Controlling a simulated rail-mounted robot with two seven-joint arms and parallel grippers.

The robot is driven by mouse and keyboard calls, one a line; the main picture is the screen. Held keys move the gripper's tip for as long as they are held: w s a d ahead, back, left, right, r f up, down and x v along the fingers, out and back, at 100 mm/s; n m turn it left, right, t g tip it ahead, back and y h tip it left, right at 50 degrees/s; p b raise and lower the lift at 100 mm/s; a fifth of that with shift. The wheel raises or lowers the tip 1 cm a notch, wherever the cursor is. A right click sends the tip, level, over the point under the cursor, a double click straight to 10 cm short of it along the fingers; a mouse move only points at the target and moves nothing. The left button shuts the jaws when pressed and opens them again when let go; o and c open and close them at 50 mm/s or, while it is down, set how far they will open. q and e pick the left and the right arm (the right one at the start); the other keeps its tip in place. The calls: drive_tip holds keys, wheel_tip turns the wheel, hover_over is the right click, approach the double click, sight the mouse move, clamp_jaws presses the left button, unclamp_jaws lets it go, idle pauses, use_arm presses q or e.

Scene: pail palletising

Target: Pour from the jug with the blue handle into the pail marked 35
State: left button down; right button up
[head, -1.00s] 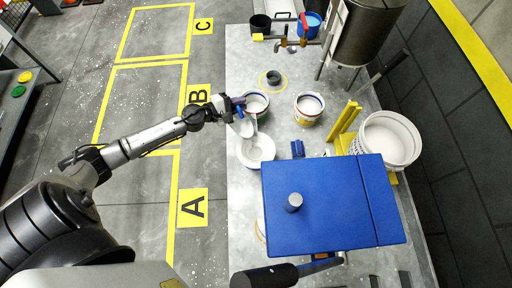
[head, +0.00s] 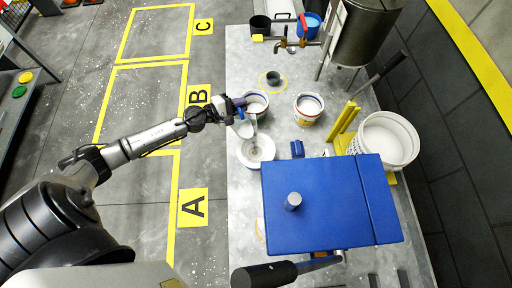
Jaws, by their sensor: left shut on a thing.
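My left gripper (head: 233,107) is shut on the blue handle of a white jug (head: 242,127). The jug is tilted over the left edge of the steel table, and a thin pale stream seems to fall from its lip. Below it stands an open white pail (head: 268,161) with white contents. Another open pail (head: 256,112) of white stands just behind the jug, and a third pail (head: 307,118) with a yellowish label stands to its right. I cannot read a number on any pail. My right gripper is not in view.
A large blue machine (head: 320,205) covers the front of the table (head: 240,70). A big white bucket (head: 405,150) stands right beside yellow uprights (head: 345,125). A steel tank (head: 365,30) with a tap stands at the back. A small dark cup (head: 273,78) sits in a yellow ring.

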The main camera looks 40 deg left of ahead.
sight(239, 110)
use_arm(q)
drive_tip(key=shift+d+r, duration=0.15)
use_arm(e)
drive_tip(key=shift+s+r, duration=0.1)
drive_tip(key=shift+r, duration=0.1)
use_arm(q)
drive_tip(key=shift+d+r+m+p, duration=0.1)
drive_tip(key=shift+r+m+p, duration=0.15)
drive_tip(key=shift+p, duration=0.25)
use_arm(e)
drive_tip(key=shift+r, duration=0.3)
use_arm(q)
drive_tip(key=shift+s+d+r+m+p, duration=0.15)
drive_tip(key=shift+d+m+p, duration=0.1)
drive_tip(key=shift+p, duration=0.15)
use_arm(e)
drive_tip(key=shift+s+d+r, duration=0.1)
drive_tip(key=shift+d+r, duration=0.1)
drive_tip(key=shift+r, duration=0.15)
use_arm(q)
drive_tip(key=shift+s+d+r+p, duration=0.1)
drive_tip(key=shift+d+r+p, duration=0.05)
drive_tip(key=shift+d+p, duration=0.35)
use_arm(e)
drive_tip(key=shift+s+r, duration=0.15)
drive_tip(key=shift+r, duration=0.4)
